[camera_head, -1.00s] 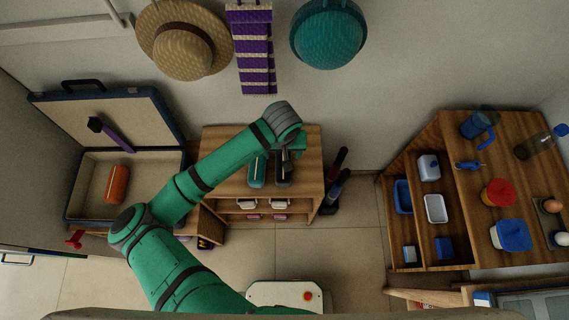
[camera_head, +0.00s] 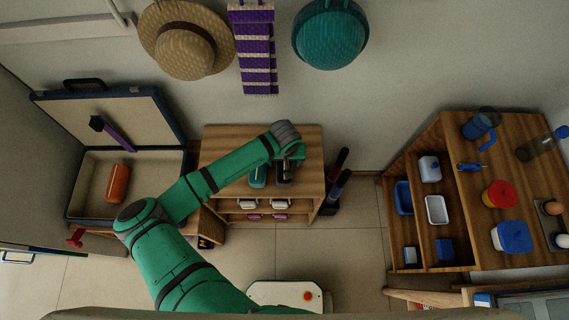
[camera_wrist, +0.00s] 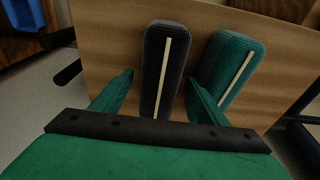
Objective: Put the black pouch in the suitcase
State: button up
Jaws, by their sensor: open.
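The black pouch (camera_wrist: 165,62) stands on the small wooden shelf's top beside a teal pouch (camera_wrist: 231,62); each has a pale stripe. In the head view, the black pouch (camera_head: 284,180) is partly covered by my gripper (camera_head: 291,160). In the wrist view, my gripper (camera_wrist: 158,95) is open, with one finger on each side of the black pouch's near end; contact cannot be told. The right finger lies between the two pouches. The open suitcase (camera_head: 72,187) is at the left, its lid leaning back.
An orange-red roll (camera_head: 117,183) lies in the suitcase, and a purple-handled object (camera_head: 115,134) rests against its lid. The teal pouch stands close beside the black one. A wooden shelf unit (camera_head: 455,205) with containers is at the right. Hats and a scarf hang behind.

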jog(key=shift+f, duration=0.1)
jog(key=c, duration=1.3)
jog(key=shift+c, duration=0.2)
